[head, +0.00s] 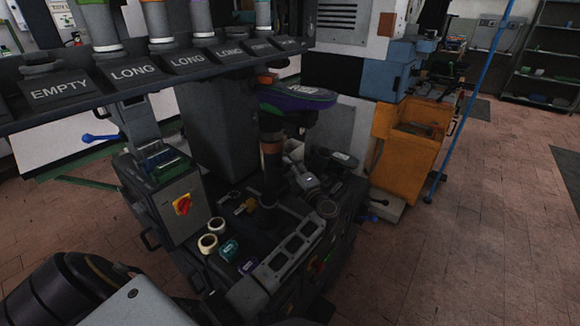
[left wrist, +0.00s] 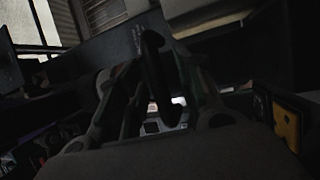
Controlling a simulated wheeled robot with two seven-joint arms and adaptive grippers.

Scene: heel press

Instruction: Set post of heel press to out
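The heel press (head: 272,160) stands in the middle of the head view. Its dark upright column has an orange-brown band. A purple and green-edged pad (head: 297,96) sits at the top, lying roughly level. I cannot make out which part is the post or how it is set. My left arm shows at the lower left of the head view, with no fingertips visible there. My left gripper (left wrist: 155,75) fills the middle of the dark left wrist view. A black, elongated shape lies between its finger links; I cannot tell whether it is gripped. My right gripper is not in view.
A shelf (head: 130,72) marked EMPTY and LONG crosses the upper left. A box with a red and yellow switch (head: 182,205) stands left of the press. Rolls of tape (head: 208,243) lie on the press base. An orange cabinet (head: 412,150) stands behind right; open floor lies right.

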